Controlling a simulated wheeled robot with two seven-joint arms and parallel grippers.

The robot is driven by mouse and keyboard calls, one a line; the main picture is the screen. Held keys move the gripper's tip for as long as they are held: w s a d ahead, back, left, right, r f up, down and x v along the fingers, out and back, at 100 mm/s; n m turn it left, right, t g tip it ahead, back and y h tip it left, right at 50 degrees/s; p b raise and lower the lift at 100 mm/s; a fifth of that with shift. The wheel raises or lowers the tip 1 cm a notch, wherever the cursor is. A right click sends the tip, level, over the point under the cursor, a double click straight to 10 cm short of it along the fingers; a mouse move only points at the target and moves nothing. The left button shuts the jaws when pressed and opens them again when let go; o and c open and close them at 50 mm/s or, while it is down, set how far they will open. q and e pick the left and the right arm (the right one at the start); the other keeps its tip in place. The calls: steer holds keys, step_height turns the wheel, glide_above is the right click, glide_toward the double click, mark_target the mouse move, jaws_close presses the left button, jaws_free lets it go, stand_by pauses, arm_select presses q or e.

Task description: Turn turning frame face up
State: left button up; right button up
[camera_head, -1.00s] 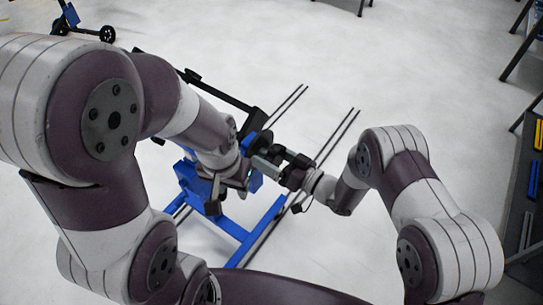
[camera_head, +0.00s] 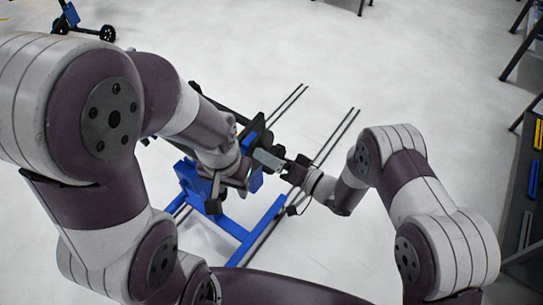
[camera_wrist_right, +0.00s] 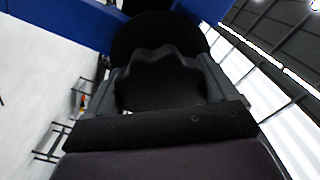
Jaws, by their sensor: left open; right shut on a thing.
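The turning frame has a blue stand (camera_head: 236,232) on the floor and a dark upper part with a long black bar (camera_head: 212,101), partly hidden behind my left arm. The bar slants in the head view; which way the frame faces I cannot tell. In the right wrist view a black lobed knob (camera_wrist_right: 160,82) sits in front of a black disc (camera_wrist_right: 152,32). My right gripper (camera_head: 272,158) is shut on this knob, with a finger on each side of it in the wrist view. My left gripper (camera_head: 240,182) is open, close to the stand's upper part and below the right gripper; its fingertips are largely hidden.
Two pairs of thin dark rails (camera_head: 333,137) run along the pale floor past the stand. A dark bench with yellow and blue items (camera_head: 535,165) stands at the right edge. Another blue wheeled stand (camera_head: 75,25) is at the far left. The floor between is clear.

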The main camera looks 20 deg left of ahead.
steer(key=shift+s+f+m, duration=0.2)
steer(key=shift+f+m, duration=0.05)
steer(key=shift+m, duration=0.25)
stand_by(0.4)
steer(key=o, duration=1.3)
steer(key=shift+r, duration=0.15)
steer(key=b+v, duration=0.1)
steer(key=v, duration=1.1)
steer(key=shift+s+d, duration=0.1)
steer(key=shift+d, duration=0.15)
